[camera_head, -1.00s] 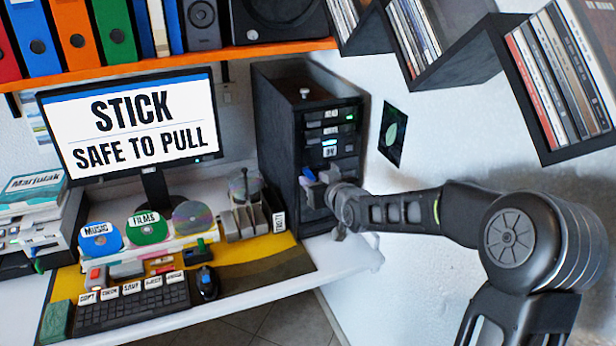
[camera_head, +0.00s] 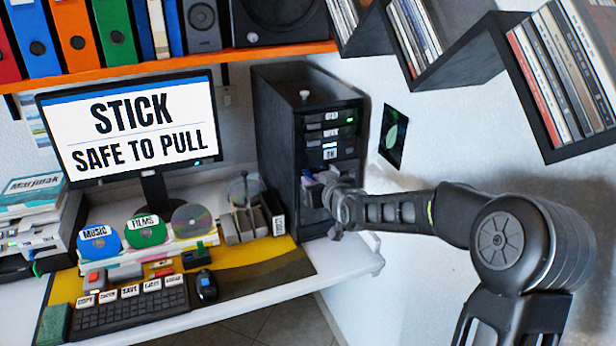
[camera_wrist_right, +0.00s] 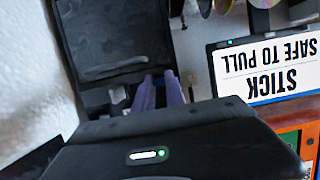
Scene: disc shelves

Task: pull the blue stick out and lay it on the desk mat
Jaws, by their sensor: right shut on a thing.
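The blue stick (camera_wrist_right: 169,76) shows only as a small blue patch at my right fingertips in the right wrist view; most of it is hidden. My right gripper (camera_head: 322,185) is at the lower front of the black computer tower (camera_head: 277,135) and is shut on the stick. In the wrist view its fingers (camera_wrist_right: 158,92) point toward the tower's front. I cannot tell how far the stick sits in its port. The yellow and dark desk mat (camera_head: 272,262) lies on the desk, left of the gripper. My left gripper is not in view.
The monitor (camera_head: 135,125) reads "STICK SAFE TO PULL". A keyboard (camera_head: 130,305), mouse (camera_head: 206,286), discs (camera_head: 145,230) and a grey holder (camera_head: 243,222) crowd the desk. The mat's right part is clear. Wall shelves (camera_head: 455,55) hang above my right arm.

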